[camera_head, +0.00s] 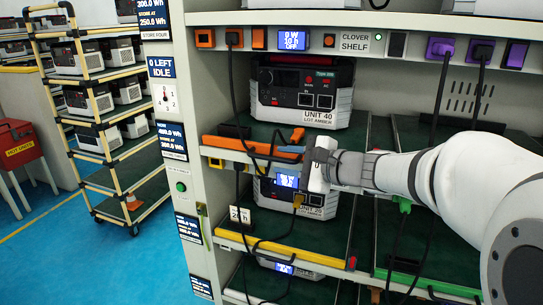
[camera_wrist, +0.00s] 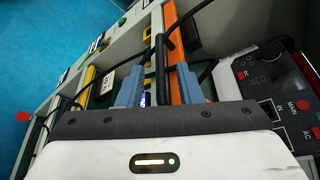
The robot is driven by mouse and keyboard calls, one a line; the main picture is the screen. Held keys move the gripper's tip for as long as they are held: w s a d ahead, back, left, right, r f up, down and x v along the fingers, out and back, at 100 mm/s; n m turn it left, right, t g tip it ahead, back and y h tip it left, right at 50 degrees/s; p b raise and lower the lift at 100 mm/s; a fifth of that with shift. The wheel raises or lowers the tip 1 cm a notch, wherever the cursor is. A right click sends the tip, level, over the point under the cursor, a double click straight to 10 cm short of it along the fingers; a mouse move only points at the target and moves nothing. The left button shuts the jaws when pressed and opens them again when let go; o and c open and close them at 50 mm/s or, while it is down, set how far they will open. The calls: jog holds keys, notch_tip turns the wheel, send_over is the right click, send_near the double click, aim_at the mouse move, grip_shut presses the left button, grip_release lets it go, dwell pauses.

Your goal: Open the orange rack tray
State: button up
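The orange rack tray's front strip (camera_head: 226,143) runs along the shelf edge below a power unit marked UNIT 40 (camera_head: 303,90). The tray looks pushed in. My gripper (camera_head: 288,144) is in front of the tray's right part, with its blue fingers pointing at the rack. In the wrist view the fingers (camera_wrist: 158,88) are apart. The orange strip (camera_wrist: 173,35) and a black bar (camera_wrist: 160,68) run between or just beyond them. I cannot tell whether either finger touches the bar. My wrist hides the strip's right end in the head view.
Black cables (camera_head: 235,85) hang in front of the tray and near my fingers. A yellow-edged tray (camera_head: 270,247) lies below and a green-edged one (camera_head: 425,283) lower right. A wheeled cart (camera_head: 130,145) stands left; blue floor (camera_head: 60,260) is clear.

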aim_at(275, 158)
jog(key=shift+x, duration=1.95)
jog(key=shift+d, duration=0.15)
jog(key=shift+c, duration=0.3)
grip_shut()
